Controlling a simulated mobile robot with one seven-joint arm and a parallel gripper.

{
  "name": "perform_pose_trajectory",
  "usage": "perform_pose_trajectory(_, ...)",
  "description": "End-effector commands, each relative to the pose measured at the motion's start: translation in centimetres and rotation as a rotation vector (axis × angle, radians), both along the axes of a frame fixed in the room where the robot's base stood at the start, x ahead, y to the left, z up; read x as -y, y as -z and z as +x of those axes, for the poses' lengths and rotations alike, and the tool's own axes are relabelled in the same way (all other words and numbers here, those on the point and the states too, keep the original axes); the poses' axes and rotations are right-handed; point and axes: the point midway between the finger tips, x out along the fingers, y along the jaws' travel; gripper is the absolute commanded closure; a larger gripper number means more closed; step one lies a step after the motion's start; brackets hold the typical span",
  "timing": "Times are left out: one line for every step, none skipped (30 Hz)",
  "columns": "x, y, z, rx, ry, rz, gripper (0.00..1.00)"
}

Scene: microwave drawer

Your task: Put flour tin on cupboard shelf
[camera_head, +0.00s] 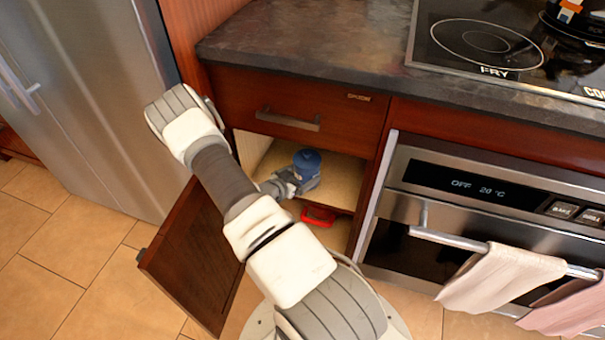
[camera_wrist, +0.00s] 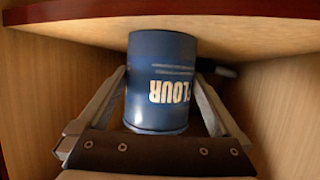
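The blue flour tin (camera_head: 307,163) is inside the open cupboard under the counter, at the level of the pale cupboard shelf (camera_head: 343,181). In the wrist view the tin (camera_wrist: 160,80) has its FLOUR lettering upside down, and the shelf surface (camera_wrist: 240,30) runs across the top of the picture. The tin's end meets the shelf there; I cannot tell whether it rests on it or hovers just above. My gripper (camera_wrist: 160,85) has one finger on each side of the tin, and both fingertips appear to touch it. In the head view my gripper (camera_head: 294,182) reaches in from the front left.
The cupboard door (camera_head: 195,255) stands open at the left, below my arm. A red object (camera_head: 318,215) lies in the compartment under the shelf. A shut drawer (camera_head: 300,105) is above the opening. An oven (camera_head: 480,200) with hanging towels (camera_head: 500,280) stands at the right.

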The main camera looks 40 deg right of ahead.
Motion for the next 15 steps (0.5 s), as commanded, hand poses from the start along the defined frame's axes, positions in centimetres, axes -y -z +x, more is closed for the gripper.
perform_pose_trajectory(0.0,0.0,0.0,0.000,0.000,0.000,0.00)
perform_pose_trajectory(0.0,0.0,0.0,0.000,0.000,0.000,0.00)
perform_pose_trajectory(0.0,0.1,0.0,-0.001,0.000,0.002,0.00)
perform_pose_trajectory(-0.1,0.0,0.0,-0.001,0.000,0.002,0.00)
perform_pose_trajectory(-0.2,0.0,0.0,-0.001,0.000,0.002,0.00)
perform_pose_trajectory(-0.4,-0.2,0.0,-0.001,-0.001,0.002,0.00)
perform_pose_trajectory(-0.7,-0.3,-0.1,-0.002,-0.003,0.003,0.00)
perform_pose_trajectory(-1.0,-0.5,-0.1,-0.002,-0.003,0.003,0.00)
perform_pose_trajectory(-1.5,-0.8,-0.2,-0.002,-0.003,0.003,0.00)
perform_pose_trajectory(-1.9,-1.0,-0.3,-0.002,-0.003,0.003,0.00)
perform_pose_trajectory(-2.4,-1.3,-0.4,-0.001,-0.004,0.002,0.00)
perform_pose_trajectory(-3.1,-1.5,-0.4,-0.002,-0.005,0.002,0.00)
perform_pose_trajectory(-3.5,-1.8,-0.5,-0.001,-0.004,0.002,0.00)
perform_pose_trajectory(-4.0,-2.0,-0.6,-0.001,-0.003,0.002,0.00)
perform_pose_trajectory(-4.6,-2.2,-0.7,-0.001,-0.004,0.002,0.00)
